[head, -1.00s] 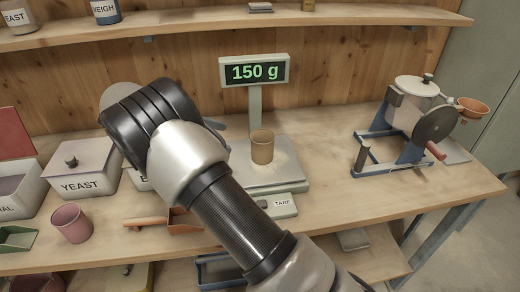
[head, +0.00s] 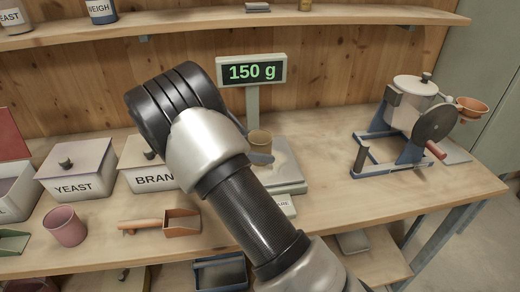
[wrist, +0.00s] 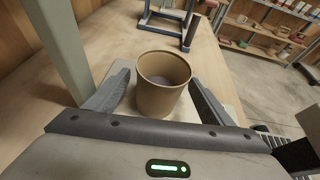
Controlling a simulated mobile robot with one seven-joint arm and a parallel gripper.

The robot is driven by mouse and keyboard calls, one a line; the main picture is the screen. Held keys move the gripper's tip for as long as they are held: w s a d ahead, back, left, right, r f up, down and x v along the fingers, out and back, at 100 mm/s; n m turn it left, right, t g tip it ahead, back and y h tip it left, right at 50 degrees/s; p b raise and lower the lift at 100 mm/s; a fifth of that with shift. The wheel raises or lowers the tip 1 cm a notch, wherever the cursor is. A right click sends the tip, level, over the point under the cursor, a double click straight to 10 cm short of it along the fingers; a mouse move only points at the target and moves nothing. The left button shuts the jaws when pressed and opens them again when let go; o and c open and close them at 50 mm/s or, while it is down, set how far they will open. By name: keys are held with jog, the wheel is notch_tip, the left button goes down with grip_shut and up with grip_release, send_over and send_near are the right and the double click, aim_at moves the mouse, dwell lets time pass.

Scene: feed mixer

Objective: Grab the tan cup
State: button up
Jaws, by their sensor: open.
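The tan cup (head: 259,141) stands upright on the scale's plate (head: 285,168). In the wrist view the tan cup (wrist: 160,85) is between the two fingers of my gripper (wrist: 155,92), which is open. The left finger is close to the cup's side; I cannot tell whether it touches. A gap shows between the cup and the right finger. In the head view my arm hides most of the gripper; one fingertip (head: 262,158) shows in front of the cup's lower part. The scale display (head: 252,71) reads 150 g.
The yeast bin (head: 78,172), bran bin (head: 148,165), pink cup (head: 66,226) and orange scoop (head: 181,222) are to the left. A mixer (head: 412,115) with a red-handled crank stands at the right. The bench (head: 345,200) between the scale and mixer is clear.

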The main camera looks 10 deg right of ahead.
aim_at(270, 148)
jog(key=x, duration=0.3)
jog(key=shift+d, duration=0.4)
